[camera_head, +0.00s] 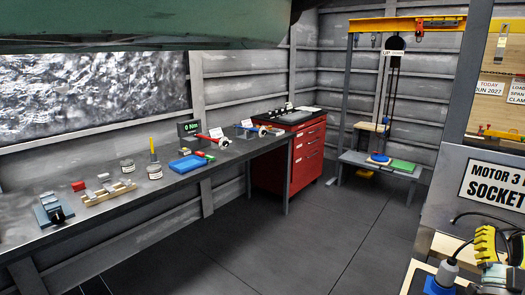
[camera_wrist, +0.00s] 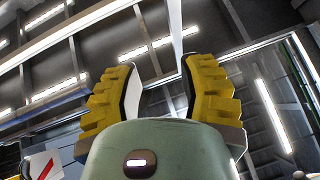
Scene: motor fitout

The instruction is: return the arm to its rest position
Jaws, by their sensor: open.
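My gripper (camera_wrist: 158,75) shows in the wrist view as two yellow ribbed fingers spread apart above a green housing. It is open, with nothing between the fingers. Behind it are ceiling beams and light strips, so the wrist camera faces upward. In the head view, a yellow ribbed part (camera_head: 485,243) that looks like my gripper is at the lower right edge, partly cut off by the frame. Whether it touches anything there cannot be told.
A grey plug (camera_head: 446,273) with a dark cable stands near it, below the socket sign (camera_head: 493,183). A long workbench (camera_head: 110,218) with tools runs along the left wall. A red drawer cabinet (camera_head: 305,155) and hoist frame (camera_head: 405,25) stand behind. The middle floor is clear.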

